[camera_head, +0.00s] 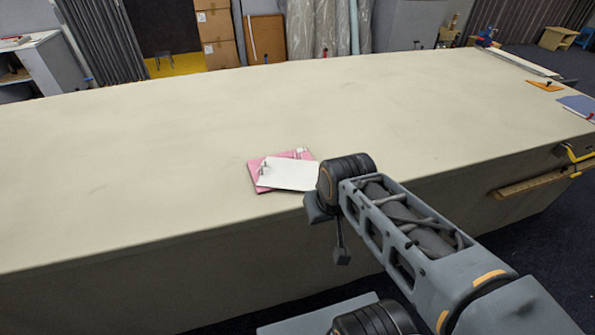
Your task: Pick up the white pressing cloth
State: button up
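A flat white piece (288,174), which looks like the white pressing cloth, lies near the table's front edge, left of my arm's end. It lies partly on top of a pink folded piece (258,182) that shows at its left and back sides. A small metallic item seems to rest at the white piece's left end; it is too small to name. My gripper (341,254) hangs below the arm's last joints, just in front of the table edge and to the right of the cloth. Its fingers are not clear, so its opening cannot be told.
The long pale table (150,150) is bare to the left and behind the cloth. At its far right lie an orange piece (545,86), a blue-grey item (578,105) and a long ruler-like bar (520,63). A wooden bar (530,184) hangs on the table's front side.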

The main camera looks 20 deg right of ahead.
aim_at(292, 174)
jog(key=u, duration=3.8)
jog(key=k, duration=0.8)
jog(key=z, duration=1.35)
jog(key=i, duration=0.5)
